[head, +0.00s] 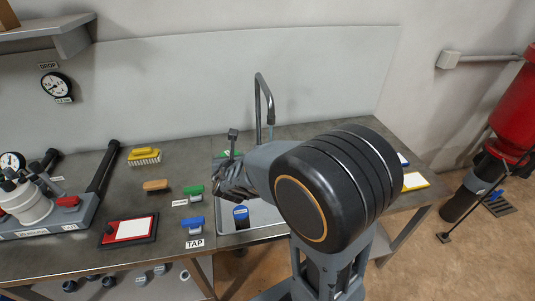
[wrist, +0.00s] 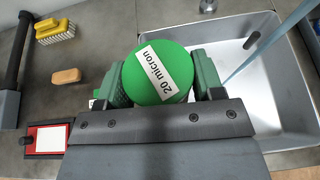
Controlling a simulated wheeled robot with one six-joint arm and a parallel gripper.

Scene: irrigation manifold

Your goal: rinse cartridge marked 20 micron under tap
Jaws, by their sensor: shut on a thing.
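The green cartridge (wrist: 158,72) shows its round green end with a white label reading "20 micron" in the wrist view. My gripper (wrist: 160,88) is shut on it, one green-padded finger on each side. The cartridge is at the left side of the grey sink basin (wrist: 285,125), and its lower part is hidden. A pale blue streak (wrist: 268,46), which looks like running water, crosses the basin to the right of the cartridge, apart from its visible end. In the head view the tap (head: 262,100) arches behind my gripper (head: 232,182), and my arm hides much of the sink.
Left of the sink are a green handle (head: 194,190), a blue handle (head: 194,222) above a TAP label (head: 195,243), a yellow brush (head: 145,155), a tan block (head: 155,185) and a red-framed board (head: 130,230). A blue-topped item (head: 241,212) shows at the sink.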

